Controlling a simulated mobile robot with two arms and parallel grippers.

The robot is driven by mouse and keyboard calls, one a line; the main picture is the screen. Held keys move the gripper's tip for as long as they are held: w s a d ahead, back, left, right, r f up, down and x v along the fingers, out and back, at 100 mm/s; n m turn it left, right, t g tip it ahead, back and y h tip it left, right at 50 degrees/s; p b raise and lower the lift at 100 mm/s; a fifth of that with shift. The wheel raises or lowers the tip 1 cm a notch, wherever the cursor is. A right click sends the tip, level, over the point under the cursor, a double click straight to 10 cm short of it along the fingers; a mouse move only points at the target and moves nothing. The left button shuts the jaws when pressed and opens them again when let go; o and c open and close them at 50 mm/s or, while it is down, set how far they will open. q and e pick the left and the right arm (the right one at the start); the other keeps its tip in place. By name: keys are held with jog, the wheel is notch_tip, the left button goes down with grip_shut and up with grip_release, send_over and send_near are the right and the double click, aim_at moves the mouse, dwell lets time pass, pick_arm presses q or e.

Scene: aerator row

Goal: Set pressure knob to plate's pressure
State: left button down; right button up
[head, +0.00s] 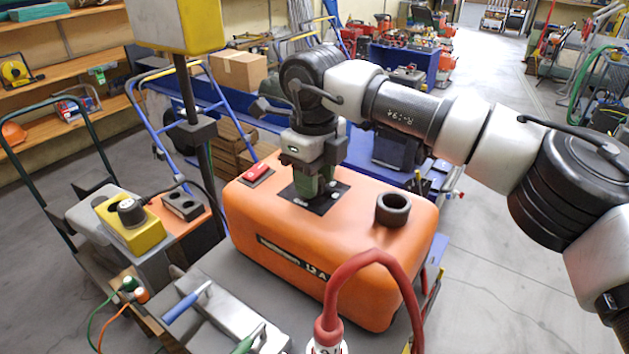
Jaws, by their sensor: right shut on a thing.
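An orange machine housing (290,255) stands in the middle of the head view. A dark label plate (282,249) is on the housing's front, beside white marking that looks like "12 A". The plate's own writing is too small to read. My left gripper is not in view.
A red switch (257,170) and a black round collar (393,209) flank the knob on the housing top. A red hose (372,258) arches in front. A yellow box with a black knob (130,222) stands left. Open floor (510,290) lies right.

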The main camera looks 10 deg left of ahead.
jog(key=m+b, duration=0.2)
jog(key=m, duration=0.4)
jog(key=m+b, duration=0.1)
jog(key=m, duration=0.4)
jog(key=shift+r, duration=0.1)
jog(key=shift+m, duration=0.4)
jog(key=o, duration=0.9)
notch_tip(320, 180, up, 11)
jog(key=shift+f+p, duration=0.15)
jog(key=shift+p, duration=0.15)
